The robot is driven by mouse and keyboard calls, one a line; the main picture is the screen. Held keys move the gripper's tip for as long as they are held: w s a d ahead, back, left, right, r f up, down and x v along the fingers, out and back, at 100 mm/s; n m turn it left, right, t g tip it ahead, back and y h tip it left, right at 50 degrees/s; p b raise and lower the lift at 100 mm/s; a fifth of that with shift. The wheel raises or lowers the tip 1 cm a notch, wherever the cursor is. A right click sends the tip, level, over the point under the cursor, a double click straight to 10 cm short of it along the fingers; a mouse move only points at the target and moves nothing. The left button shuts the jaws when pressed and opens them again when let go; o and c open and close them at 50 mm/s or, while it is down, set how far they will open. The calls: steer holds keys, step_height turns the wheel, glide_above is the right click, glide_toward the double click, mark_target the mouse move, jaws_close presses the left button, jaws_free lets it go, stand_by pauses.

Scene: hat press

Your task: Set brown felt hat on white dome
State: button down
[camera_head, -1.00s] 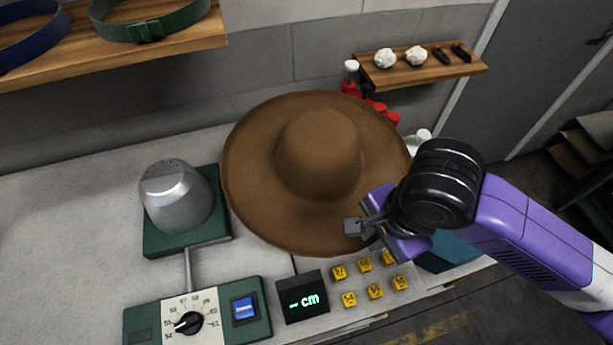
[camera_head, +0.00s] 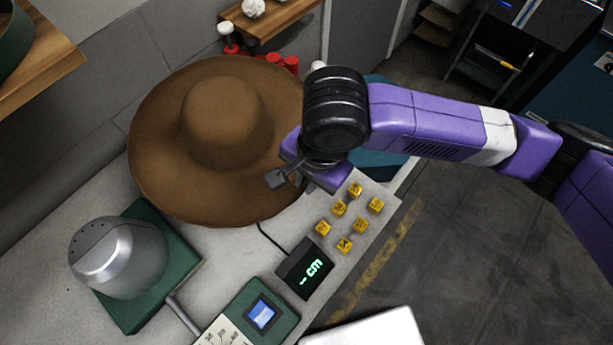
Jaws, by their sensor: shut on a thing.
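The brown felt hat (camera_head: 228,122) has a wide round brim and a domed crown facing up. My gripper (camera_head: 284,174) is shut on the brim at its lower right edge; the wrist hides part of that brim. The hat is over the back of the counter, apart from the dome; how high it is above the counter is hard to tell. No clearly white dome shows. A silver-grey metal dome (camera_head: 120,258) with small holes in its top stands on a green base (camera_head: 178,254) at the lower left, left of and nearer than the hat.
A display reading "cm" (camera_head: 306,267) and several yellow numbered cubes (camera_head: 339,208) are on the counter in front of the hat. A green control box (camera_head: 277,299) is beside the display. Red bottles (camera_head: 274,59) and a wooden shelf (camera_head: 270,17) are behind the hat. Another shelf (camera_head: 42,62) is upper left.

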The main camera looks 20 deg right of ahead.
steer(key=shift+f+b, duration=2.05)
steer(key=shift+f, duration=0.3)
steer(key=shift+f+b, duration=1.35)
steer(key=shift+f, duration=1.1)
steer(key=shift+f+b, duration=0.45)
steer(key=shift+f, duration=0.6)
steer(key=c, duration=1.4)
jaws_free()
step_height(320, 180, up, 8)
steer(key=s, duration=0.1)
steer(key=shift+d+f, duration=0.15)
steer(key=shift+d, duration=0.2)
